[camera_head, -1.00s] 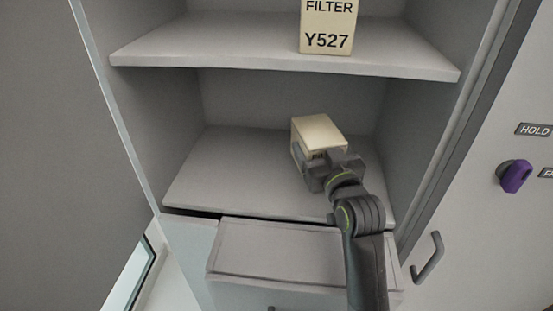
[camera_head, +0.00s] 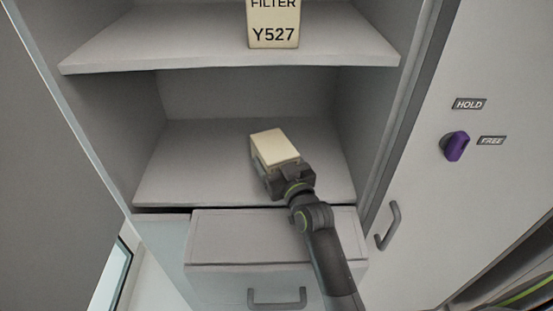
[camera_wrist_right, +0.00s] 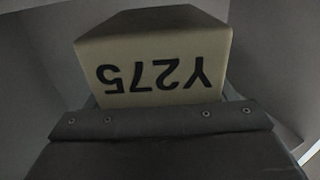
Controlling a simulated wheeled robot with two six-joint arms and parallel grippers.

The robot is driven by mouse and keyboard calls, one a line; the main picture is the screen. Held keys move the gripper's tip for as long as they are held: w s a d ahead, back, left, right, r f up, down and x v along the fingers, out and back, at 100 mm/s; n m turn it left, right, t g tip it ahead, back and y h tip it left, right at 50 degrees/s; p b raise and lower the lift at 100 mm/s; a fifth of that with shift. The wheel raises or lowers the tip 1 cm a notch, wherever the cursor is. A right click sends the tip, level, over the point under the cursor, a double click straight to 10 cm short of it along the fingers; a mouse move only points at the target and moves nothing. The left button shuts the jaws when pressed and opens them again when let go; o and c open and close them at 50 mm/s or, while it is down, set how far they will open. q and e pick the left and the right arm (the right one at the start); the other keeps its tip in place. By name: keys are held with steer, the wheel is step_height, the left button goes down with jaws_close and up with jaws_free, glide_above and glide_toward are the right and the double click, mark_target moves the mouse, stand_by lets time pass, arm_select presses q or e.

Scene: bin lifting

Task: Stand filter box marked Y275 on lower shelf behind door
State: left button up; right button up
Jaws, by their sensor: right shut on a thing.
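The cream filter box (camera_head: 274,146) is at the lower shelf (camera_head: 190,170) of the open cabinet. In the right wrist view the box (camera_wrist_right: 155,65) shows the mark Y275, upside down in that picture. My right gripper (camera_head: 282,176) is shut on the box from the front. The box looks roughly upright; whether its base touches the shelf is hidden behind the gripper. My left gripper is not in view. The open door (camera_head: 50,190) is at the left of the cabinet.
Another filter box marked Y527 (camera_head: 273,25) stands on the upper shelf (camera_head: 190,45). A drawer (camera_head: 270,240) with a handle is below the lower shelf. At the right are a purple knob (camera_head: 455,147), HOLD and FREE labels and a door handle (camera_head: 388,226). The lower shelf is clear around the box.

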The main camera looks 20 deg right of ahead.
steer(key=shift+s+f+b, duration=0.1)
steer(key=shift+f+b, duration=0.45)
steer(key=o, duration=1.2)
steer(key=shift+f, duration=0.3)
steer(key=shift+r+p, duration=0.5)
steer(key=shift+s+f, duration=0.1)
steer(key=shift+s, duration=0.05)
steer(key=shift+s+d+r+b, duration=0.2)
steer(key=shift+s+b, duration=0.5)
steer(key=shift+s, duration=1.2)
steer(key=shift+s+d+r+b, duration=0.15)
steer(key=shift+s+b, duration=0.6)
steer(key=shift+s, duration=1.2)
steer(key=shift+s+d+r+b, duration=0.2)
steer(key=shift+s+b, duration=0.5)
steer(key=shift+s, duration=1.2)
steer(key=shift+f, duration=0.1)
